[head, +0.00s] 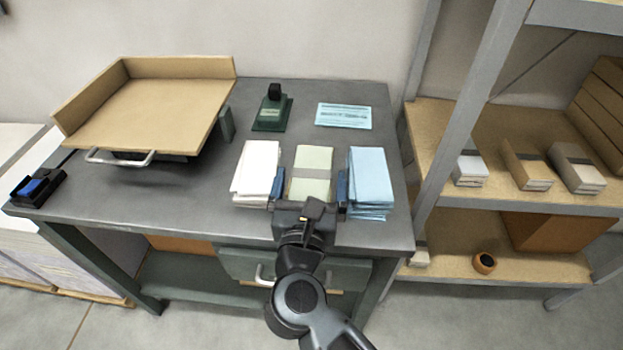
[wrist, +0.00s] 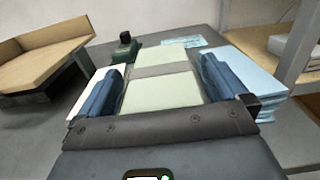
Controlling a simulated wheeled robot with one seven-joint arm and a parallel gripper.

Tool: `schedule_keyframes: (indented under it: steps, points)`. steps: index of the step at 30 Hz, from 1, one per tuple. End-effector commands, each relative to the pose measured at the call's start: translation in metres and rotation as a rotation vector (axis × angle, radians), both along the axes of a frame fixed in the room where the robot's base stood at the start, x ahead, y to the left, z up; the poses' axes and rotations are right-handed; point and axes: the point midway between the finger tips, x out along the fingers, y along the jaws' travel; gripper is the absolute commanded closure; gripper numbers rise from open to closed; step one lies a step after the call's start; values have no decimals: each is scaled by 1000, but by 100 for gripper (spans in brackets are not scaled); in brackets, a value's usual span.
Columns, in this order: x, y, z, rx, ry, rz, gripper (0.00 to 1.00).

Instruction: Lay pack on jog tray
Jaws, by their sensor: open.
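The pack is a pale green paper stack with a grey band (head: 313,160), lying on the grey table between a white stack and a blue stack. My gripper (head: 308,190) is open at its near end, with a blue finger on each side of it. In the wrist view the green pack (wrist: 160,92) lies between the two blue fingers (wrist: 160,85); whether they touch it I cannot tell. The jog tray (head: 150,105) is a tan, tilted tray with raised walls at its back and left and a metal handle in front. It is empty, at the table's left.
The white stack (head: 257,168) and the blue stack (head: 370,178) stand close beside my fingers. A dark green stamp-like device (head: 272,110) and a blue card (head: 343,115) lie behind. A shelf post (head: 465,110) rises at the right. Bare table (head: 190,190) lies between tray and stacks.

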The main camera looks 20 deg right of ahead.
Motion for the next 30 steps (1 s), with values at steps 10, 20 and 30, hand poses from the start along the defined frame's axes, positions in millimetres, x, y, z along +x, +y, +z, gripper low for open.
schedule_keyframes:
  steps: [10, 20, 30]
  points:
    - [0, 0, 0, 0, 0, 0, 25]
    - [-1, 0, 0, 0, 0, 0, 56]
    - [0, 0, 2, 0, -2, 0, 76]
